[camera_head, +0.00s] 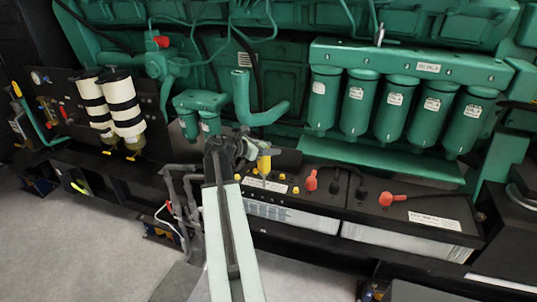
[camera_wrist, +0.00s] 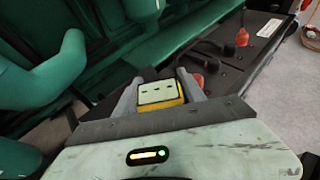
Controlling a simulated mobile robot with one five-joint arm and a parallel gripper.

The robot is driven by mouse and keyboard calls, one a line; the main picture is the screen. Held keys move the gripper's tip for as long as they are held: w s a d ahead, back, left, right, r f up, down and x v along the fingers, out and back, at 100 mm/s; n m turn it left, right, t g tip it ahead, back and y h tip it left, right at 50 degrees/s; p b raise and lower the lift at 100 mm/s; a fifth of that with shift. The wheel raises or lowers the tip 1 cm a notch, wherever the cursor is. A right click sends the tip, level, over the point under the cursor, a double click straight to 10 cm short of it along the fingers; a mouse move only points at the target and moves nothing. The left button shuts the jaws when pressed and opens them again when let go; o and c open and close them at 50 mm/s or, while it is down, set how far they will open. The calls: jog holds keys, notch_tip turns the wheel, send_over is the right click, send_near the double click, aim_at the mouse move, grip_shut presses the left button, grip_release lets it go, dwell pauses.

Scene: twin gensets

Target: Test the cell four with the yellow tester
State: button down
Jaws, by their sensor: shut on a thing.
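My gripper (camera_head: 250,150) is shut on the yellow tester (camera_head: 264,164) and holds it above the left battery (camera_head: 270,186). In the wrist view the tester (camera_wrist: 160,97) sits between the two grey fingers of my gripper (camera_wrist: 160,88), its pale top face toward the camera. Several small yellow cell caps (camera_head: 282,177) show on the left battery's top beside the tester. I cannot tell which cell is four. The tester's lower end is hard to make out, so I cannot tell whether it touches the battery.
Red terminal covers (camera_head: 311,181) with black cables stand on the batteries, also in the wrist view (camera_wrist: 242,37). A second battery (camera_head: 410,212) lies to the right. Green filters (camera_head: 358,105) and engine pipes overhang behind. Grey hoses (camera_head: 180,200) stand left of my arm. Grey floor (camera_head: 85,240) is open at left.

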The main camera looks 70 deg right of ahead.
jog(key=d+f+b, duration=0.3)
jog(key=d, duration=1)
jog(key=shift+w+f, duration=0.15)
jog(key=shift+w, duration=0.15)
jog(key=shift+a, duration=0.1)
dwell(0.4)
jog(key=shift+f+b, duration=0.15)
jog(key=shift+b, duration=0.2)
jog(key=shift+f+b, duration=0.45)
dwell(0.4)
dwell(1.1)
jog(key=shift+a, duration=0.1)
